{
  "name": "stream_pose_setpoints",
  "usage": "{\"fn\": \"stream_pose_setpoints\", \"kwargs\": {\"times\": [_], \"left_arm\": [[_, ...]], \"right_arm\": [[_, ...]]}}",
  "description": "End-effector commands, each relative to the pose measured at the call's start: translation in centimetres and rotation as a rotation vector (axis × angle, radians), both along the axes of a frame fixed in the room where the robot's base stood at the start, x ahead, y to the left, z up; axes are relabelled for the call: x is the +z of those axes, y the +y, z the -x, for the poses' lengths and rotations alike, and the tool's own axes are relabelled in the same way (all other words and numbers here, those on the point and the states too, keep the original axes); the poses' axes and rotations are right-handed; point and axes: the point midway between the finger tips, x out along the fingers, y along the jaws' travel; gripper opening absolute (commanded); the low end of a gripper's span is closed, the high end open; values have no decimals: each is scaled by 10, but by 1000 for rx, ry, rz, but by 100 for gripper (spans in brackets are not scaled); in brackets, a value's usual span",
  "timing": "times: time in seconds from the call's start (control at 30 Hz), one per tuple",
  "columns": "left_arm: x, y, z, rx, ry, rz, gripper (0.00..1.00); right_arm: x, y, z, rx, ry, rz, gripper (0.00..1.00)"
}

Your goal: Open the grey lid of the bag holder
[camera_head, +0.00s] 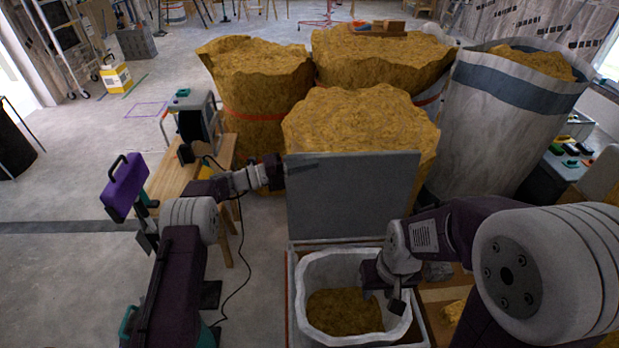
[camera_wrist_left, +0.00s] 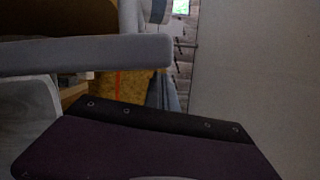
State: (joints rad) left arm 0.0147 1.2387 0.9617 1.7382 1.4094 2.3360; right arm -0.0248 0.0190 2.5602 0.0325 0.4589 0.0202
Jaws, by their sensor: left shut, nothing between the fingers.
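The grey lid (camera_head: 352,200) of the bag holder stands upright at the holder's back edge. The holder's frame (camera_head: 289,300) surrounds a white open bag (camera_head: 312,268) with brown loose fill in it. My left gripper (camera_head: 302,166) is at the lid's upper left corner, shut with nothing between its fingers; I cannot tell whether it touches the lid. In the left wrist view a large grey surface, likely the lid (camera_wrist_left: 255,80), fills the right side. My right gripper (camera_head: 385,292) is over the bag's right side, and its finger opening is unclear.
Large bags of brown fill (camera_head: 360,112) stand right behind the lid. A wooden bench (camera_head: 180,170) with a reel is at the left, with a black cable hanging to the floor. The floor at far left is mostly clear.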

Motion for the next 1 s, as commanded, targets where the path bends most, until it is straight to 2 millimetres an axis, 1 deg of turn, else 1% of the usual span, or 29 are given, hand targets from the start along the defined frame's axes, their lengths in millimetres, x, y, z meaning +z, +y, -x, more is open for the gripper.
{"fn": "stream_pose_setpoints", "kwargs": {"times": [0.1, 0.57, 0.63, 0.67, 0.9, 1.0], "left_arm": [[-1, 0, -3, -1, -1, 0, 0], [1, 0, -5, -1, -1, 1, 0], [0, 4, -4, 0, -1, 1, 0], [0, 8, -3, 1, -1, 0, 0], [-4, 59, 9, 3, -1, 0, 0], [-4, 76, 13, 2, -1, 1, 0]], "right_arm": [[-4, 0, 0, 0, 0, 0, 36], [-4, 0, 0, 0, 0, 0, 36], [-6, 0, 0, 0, 0, 0, 36], [-7, 0, 0, 0, 0, 0, 36], [-19, 0, 0, 0, 0, 0, 36], [-21, 0, 0, 0, 0, 0, 36]]}}
